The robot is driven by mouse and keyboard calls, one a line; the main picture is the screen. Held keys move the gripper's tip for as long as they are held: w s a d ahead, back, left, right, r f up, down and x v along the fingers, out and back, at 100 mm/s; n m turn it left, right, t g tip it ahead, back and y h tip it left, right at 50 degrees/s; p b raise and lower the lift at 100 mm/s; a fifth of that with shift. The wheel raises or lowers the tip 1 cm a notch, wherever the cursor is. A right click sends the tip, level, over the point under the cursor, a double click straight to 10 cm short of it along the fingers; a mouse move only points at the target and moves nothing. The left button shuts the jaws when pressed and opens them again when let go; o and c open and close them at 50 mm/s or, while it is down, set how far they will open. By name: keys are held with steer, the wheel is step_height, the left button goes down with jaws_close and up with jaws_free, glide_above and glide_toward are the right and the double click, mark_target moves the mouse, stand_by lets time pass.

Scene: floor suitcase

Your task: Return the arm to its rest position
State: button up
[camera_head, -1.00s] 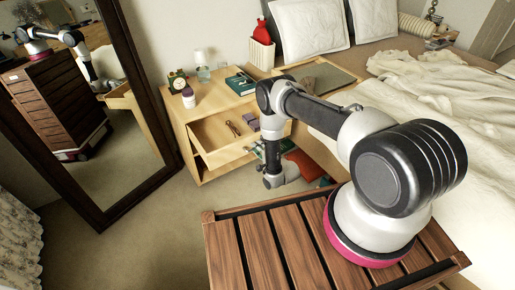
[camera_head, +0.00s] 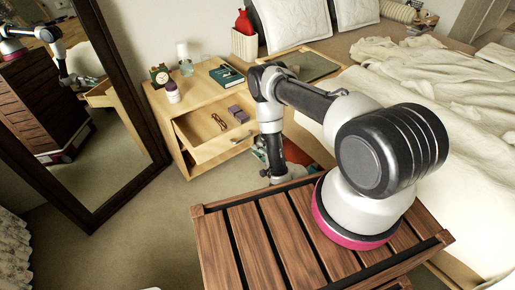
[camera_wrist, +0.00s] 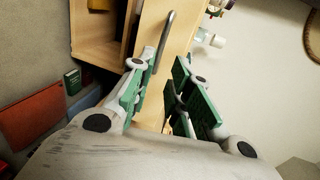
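My arm bends at a raised elbow in the camera_head view, and its forearm hangs down in front of the nightstand.
The nightstand (camera_head: 160,105) has an open drawer (camera_head: 195,138) holding glasses (camera_head: 218,121) and a small purple box (camera_head: 238,114). A mirror (camera_head: 100,150) is left, a bed (camera_head: 435,85) right. Carpet is clear at lower left.

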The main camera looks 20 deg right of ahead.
steer(key=s+d+f+n+g+h, duration=0.35)
steer(key=s+f+n+g, duration=0.45)
steer(key=s+f+g, duration=0.4)
steer(key=s+d+r+n+g+h, duration=0.1)
steer(key=s+d+r+n+g, duration=0.1)
steer(key=r, duration=1.1)
steer(key=s+d+r+n+g, duration=0.1)
steer(key=s+r+n+g, duration=0.1)
steer(key=r, duration=1.1)
steer(key=s+d+r+n+g+h, duration=0.1)
steer(key=s+d+r+n+g, duration=0.1)
steer(key=r, duration=1.1)
steer(key=s+r+t, duration=0.2)
steer(key=s+r, duration=0.2)
steer(key=r, duration=0.6)
steer(key=s+d+r+t, duration=0.1)
steer(key=s+r+t, duration=0.2)
steer(key=r, duration=0.8)
steer(key=s+d+r+t, duration=0.1)
steer(key=s+r+t, duration=0.1)
steer(key=s+r, duration=0.4)
step_height(320, 180, up, 5)
steer(key=shift+s+t+y, duration=0.2)
steer(key=shift+t+y, duration=0.1)
steer(key=shift+y, duration=0.05)
